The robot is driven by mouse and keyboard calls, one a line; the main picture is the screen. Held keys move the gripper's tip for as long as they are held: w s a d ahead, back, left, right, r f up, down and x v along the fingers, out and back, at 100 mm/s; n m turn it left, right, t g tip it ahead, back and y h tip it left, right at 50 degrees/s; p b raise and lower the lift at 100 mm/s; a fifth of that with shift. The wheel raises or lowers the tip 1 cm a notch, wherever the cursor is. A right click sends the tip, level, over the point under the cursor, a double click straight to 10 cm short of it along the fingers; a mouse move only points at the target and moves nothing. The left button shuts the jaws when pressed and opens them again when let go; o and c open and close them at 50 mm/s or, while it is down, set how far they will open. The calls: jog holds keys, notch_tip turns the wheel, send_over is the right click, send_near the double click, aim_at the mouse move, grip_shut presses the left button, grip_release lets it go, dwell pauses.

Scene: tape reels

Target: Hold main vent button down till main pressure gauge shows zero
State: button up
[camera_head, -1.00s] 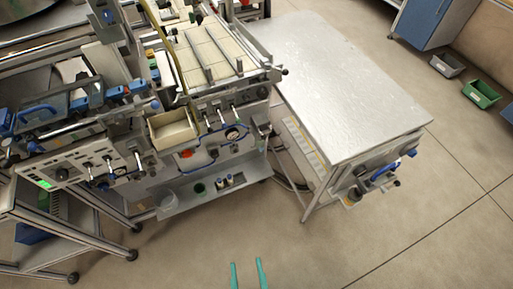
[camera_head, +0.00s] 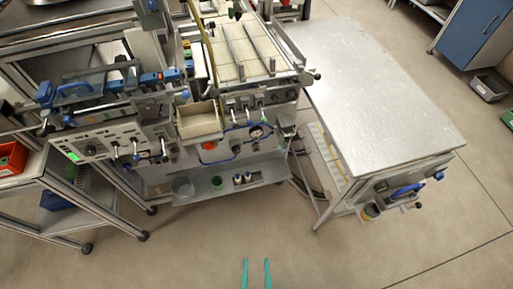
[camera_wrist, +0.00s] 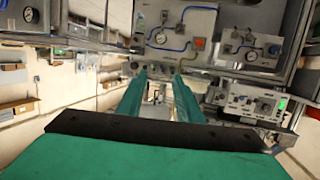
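A round white pressure gauge (camera_head: 256,132) sits on the front panel of the machine, with blue tubing beside it. A red-orange button (camera_head: 209,146) is on the same panel to its left, under a beige bin. Labels and needles are too small to read, so I cannot tell which are the main ones. My gripper (camera_head: 256,265) is open and empty, over the floor in front of the machine and apart from it.
A metal-topped table (camera_head: 375,95) stands right of the machine. A wheeled frame with a control panel (camera_head: 110,143) and green display stands left. A low shelf (camera_head: 228,183) with small containers juts out below the panel. The floor (camera_head: 320,255) in front is clear.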

grip_shut()
dwell(1.4)
